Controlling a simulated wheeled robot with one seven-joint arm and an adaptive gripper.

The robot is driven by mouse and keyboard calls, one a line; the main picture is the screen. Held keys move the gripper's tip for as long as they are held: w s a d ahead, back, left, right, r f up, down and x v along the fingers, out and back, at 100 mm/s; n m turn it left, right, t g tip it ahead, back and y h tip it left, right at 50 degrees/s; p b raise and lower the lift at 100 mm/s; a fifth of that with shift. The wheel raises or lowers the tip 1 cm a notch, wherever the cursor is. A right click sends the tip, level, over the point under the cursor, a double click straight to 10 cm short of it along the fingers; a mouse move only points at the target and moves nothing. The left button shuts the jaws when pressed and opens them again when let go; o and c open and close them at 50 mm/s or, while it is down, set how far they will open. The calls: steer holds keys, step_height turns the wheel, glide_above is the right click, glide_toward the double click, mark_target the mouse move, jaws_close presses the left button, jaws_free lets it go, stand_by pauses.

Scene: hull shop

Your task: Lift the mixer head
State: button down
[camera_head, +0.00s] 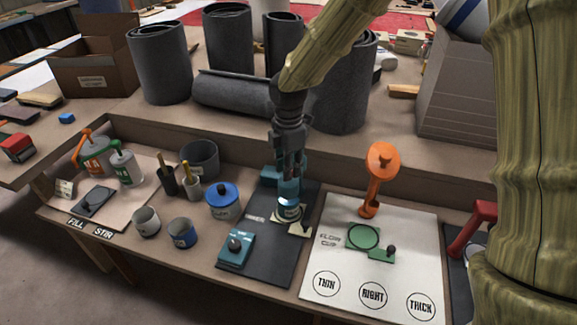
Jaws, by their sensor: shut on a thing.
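The mixer's teal head (289,187) stands on a dark mat (268,268) in the middle of the bench. My gripper (288,170) points down from above and is shut on the top of the teal head. The fingers and wrist hide part of the mixer. A small container (289,213) sits right under the head on a light plate. A teal box with a dark knob (236,249) lies on the same mat, nearer the front edge.
A blue-lidded pot (222,201) and small cups (182,233) stand left of the mat. An orange stand (377,178) rises from the white board (411,275) at right. Dark rolls (343,95) stand behind. My arm hides the far right.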

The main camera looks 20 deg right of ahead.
steer(key=shift+r, duration=0.1)
step_height(320, 180, up, 11)
steer(key=p, duration=1.1)
steer(key=shift+w, duration=0.15)
steer(key=c, duration=1.4)
jaws_free()
steer(key=shift+o, duration=1.1)
steer(key=shift+s, duration=0.2)
steer(key=shift+w, duration=0.1)
